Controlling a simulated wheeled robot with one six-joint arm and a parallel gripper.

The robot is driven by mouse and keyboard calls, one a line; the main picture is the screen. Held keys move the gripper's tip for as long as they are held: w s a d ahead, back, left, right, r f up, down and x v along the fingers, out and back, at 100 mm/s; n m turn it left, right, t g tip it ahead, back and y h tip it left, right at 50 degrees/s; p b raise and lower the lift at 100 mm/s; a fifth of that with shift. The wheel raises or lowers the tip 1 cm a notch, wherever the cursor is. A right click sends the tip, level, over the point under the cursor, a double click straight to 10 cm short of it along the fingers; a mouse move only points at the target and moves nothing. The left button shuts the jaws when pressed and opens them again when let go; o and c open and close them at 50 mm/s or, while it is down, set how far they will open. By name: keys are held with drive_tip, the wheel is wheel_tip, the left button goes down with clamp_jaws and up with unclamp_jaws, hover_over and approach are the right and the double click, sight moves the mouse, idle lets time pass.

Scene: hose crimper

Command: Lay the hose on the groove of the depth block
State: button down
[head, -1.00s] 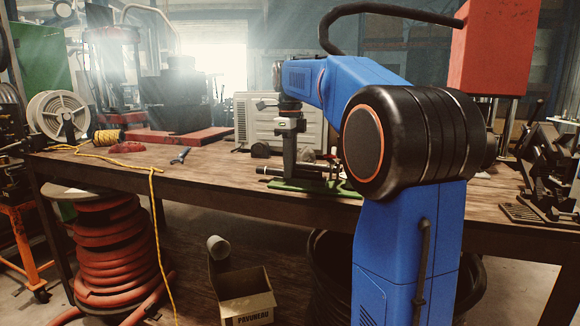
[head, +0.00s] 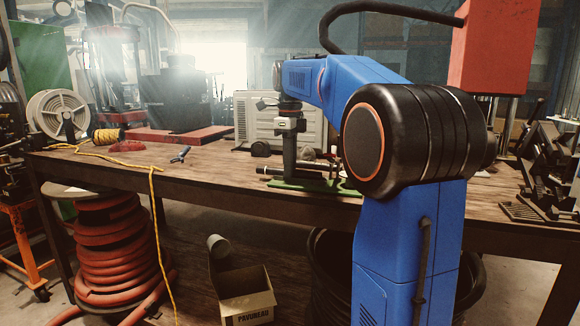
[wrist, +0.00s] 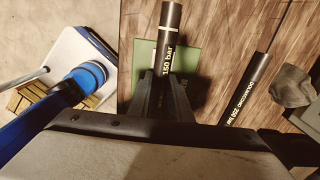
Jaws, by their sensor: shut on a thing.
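A black hose marked "150 bar" (wrist: 168,40) with a pale band is between the fingers of my gripper (wrist: 167,95) in the wrist view. My gripper is shut on it. In the head view my gripper (head: 289,172) points down over the bench, low above a green plate (head: 300,185). A dark hose end (head: 270,170) sticks out to its left, just above the plate. The green plate also shows under the hose in the wrist view (wrist: 187,60). The depth block's groove is not clearly visible, and I cannot tell whether the hose touches it.
A second black hose, marked "250 bar" (wrist: 243,92), lies on the wood to the right in the wrist view, beside a grey object (wrist: 291,84). A pale metal box (head: 300,125) stands behind my gripper.

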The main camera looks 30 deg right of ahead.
drive_tip(key=c, duration=1.5)
unclamp_jaws()
drive_tip(key=shift+c, duration=0.2)
drive_tip(key=shift+r, duration=0.1)
drive_tip(key=shift+r, duration=3.85)
drive_tip(key=s+a+f+n+t, duration=0.2)
drive_tip(key=s+a+f+n, duration=0.85)
drive_tip(key=s+n, duration=0.35)
drive_tip(key=s+a+f+n+t, duration=0.1)
drive_tip(key=s+a+f+n, duration=0.1)
drive_tip(key=s+f+n, duration=0.5)
drive_tip(key=s+a+f+n+t, duration=0.1)
drive_tip(key=s+a+f+n, duration=0.2)
drive_tip(key=s+f+n, duration=0.4)
wheel_tip(320, 180, down, 7)
drive_tip(key=shift+s+a+f+t, duration=0.15)
drive_tip(key=shift+s+t, duration=0.25)
drive_tip(key=shift+s, duration=0.7)
